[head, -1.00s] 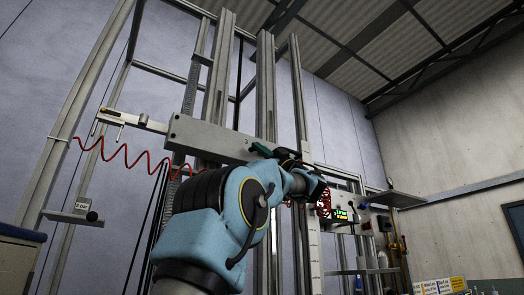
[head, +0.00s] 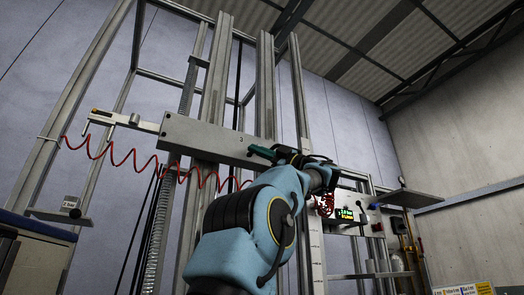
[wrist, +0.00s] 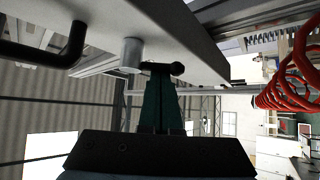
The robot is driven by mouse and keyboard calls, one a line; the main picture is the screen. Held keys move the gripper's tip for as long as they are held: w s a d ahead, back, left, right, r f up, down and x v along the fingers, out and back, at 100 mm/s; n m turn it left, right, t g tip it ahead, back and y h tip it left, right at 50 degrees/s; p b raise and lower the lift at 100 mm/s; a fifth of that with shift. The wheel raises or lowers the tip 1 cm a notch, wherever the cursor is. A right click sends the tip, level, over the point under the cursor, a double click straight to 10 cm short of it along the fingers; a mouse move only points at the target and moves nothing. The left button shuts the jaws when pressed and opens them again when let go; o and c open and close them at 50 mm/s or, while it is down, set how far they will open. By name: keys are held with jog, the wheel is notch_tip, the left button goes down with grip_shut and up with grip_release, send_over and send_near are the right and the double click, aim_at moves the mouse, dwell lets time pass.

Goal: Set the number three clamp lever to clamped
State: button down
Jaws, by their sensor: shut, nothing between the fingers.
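A long grey beam (head: 200,138) crosses the uprights in the head view, with a small dark mark like a 3 on it. My gripper (head: 262,153) is in front of the beam near that mark, its green fingers pointing left. In the wrist view my gripper (wrist: 160,76) is shut and empty. A short dark lever (wrist: 176,69) with a rounded end lies right at the fingertips; I cannot tell if they touch. It joins a grey cylindrical boss (wrist: 131,54) under the beam. I cannot make out this lever in the head view.
A black bent handle (wrist: 60,52) hangs left of the lever in the wrist view. A red coiled hose (head: 140,165) hangs below the beam; it shows at right in the wrist view. A lit control box (head: 350,213) stands to the right of my arm.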

jog(key=shift+w+d+f, duration=0.2)
jog(key=shift+w+d, duration=0.05)
jog(key=shift+d, duration=0.2)
jog(key=shift+w+d+f, duration=0.15)
jog(key=shift+w+d, duration=0.05)
jog(key=shift+d, duration=0.25)
jog(key=shift+w+d+p, duration=0.1)
jog(key=shift+d+p, duration=0.1)
jog(key=shift+p, duration=0.2)
dwell(0.4)
